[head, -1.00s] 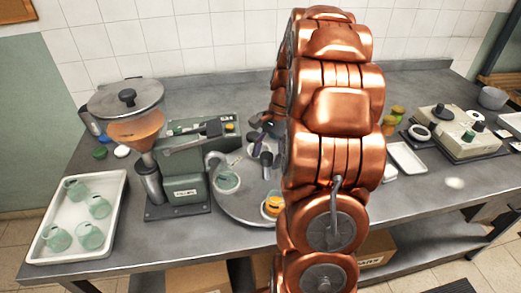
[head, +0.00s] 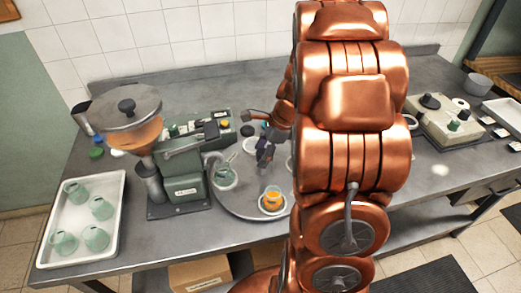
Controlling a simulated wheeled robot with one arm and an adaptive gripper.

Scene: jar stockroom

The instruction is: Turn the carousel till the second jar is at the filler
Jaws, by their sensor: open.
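The carousel (head: 236,204) is a grey round plate on the bench, partly hidden by my arm. A pale green glass jar (head: 223,176) stands at its left side, by the spout of the green filler (head: 184,186) with its orange hopper. A jar with orange contents (head: 271,200) stands on a pale seat at the carousel's front. My gripper (head: 265,154) is open, small and dark over the back right part of the carousel, behind the orange jar. I cannot tell whether it touches anything. My arm hides the carousel's right side.
A white tray (head: 112,236) with several green glass jars lies at the left. A beige device (head: 446,124) and a white tray (head: 505,113) stand at the right. The bench front is mostly clear.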

